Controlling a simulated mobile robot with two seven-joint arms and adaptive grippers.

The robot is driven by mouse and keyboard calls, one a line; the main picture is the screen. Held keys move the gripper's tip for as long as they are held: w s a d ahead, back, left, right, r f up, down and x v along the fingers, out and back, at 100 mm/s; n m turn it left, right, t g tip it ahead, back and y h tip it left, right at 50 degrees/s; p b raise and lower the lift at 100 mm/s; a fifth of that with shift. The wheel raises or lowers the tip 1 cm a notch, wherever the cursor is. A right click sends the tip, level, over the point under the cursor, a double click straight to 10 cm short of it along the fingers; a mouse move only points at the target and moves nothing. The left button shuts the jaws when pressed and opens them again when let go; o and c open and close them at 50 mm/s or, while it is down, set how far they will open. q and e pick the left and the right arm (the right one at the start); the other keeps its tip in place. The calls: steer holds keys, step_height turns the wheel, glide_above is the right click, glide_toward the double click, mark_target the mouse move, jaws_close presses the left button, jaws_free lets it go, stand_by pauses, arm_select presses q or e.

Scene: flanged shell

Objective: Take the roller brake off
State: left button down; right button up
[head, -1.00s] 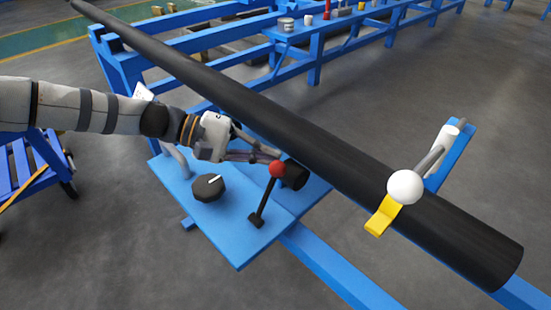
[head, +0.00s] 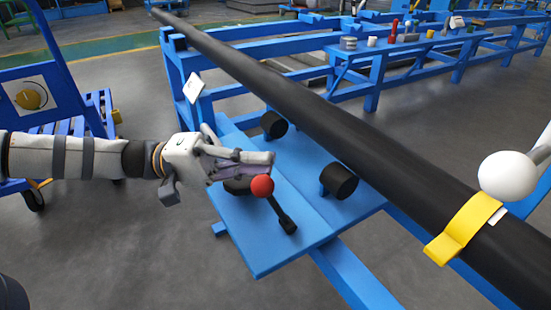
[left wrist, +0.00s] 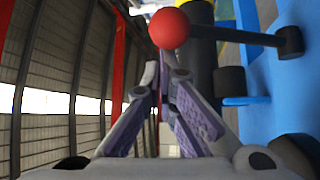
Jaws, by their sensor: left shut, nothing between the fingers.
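The brake lever (head: 283,213) is a black arm with a red ball knob (head: 262,186), on a blue plate (head: 262,245). It leans left in the head view. My left gripper (head: 272,158) is shut and empty, its fingertips just above and behind the red knob in that view. In the left wrist view the red knob (left wrist: 170,28) shows just past the closed fingertips (left wrist: 160,65); I cannot tell if they touch. Two black rollers (head: 339,181) (head: 273,124) sit beside a long black pipe (head: 350,135). My right gripper is out of view.
A yellow strap (head: 463,228) lies over the pipe near a white ball (head: 507,176). A dark round knob (head: 237,187) is partly hidden by my left gripper. A blue bench (head: 400,52) with small items stands behind. A blue cart (head: 50,80) is at left.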

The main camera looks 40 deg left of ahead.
arm_select(q)
steer(key=shift+s+a+f+p, duration=0.15)
steer(key=shift+s+f, duration=0.05)
steer(key=shift+s, duration=0.25)
steer(key=shift+s+a+f+p, duration=0.15)
steer(key=shift+s+a, duration=0.05)
steer(key=shift+s, duration=0.25)
steer(key=shift+s+a+f+p, duration=0.15)
steer(key=shift+s+f, duration=0.05)
steer(key=shift+s, duration=0.25)
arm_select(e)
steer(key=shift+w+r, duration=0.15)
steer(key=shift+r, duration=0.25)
arm_select(q)
steer(key=shift+f, duration=0.1)
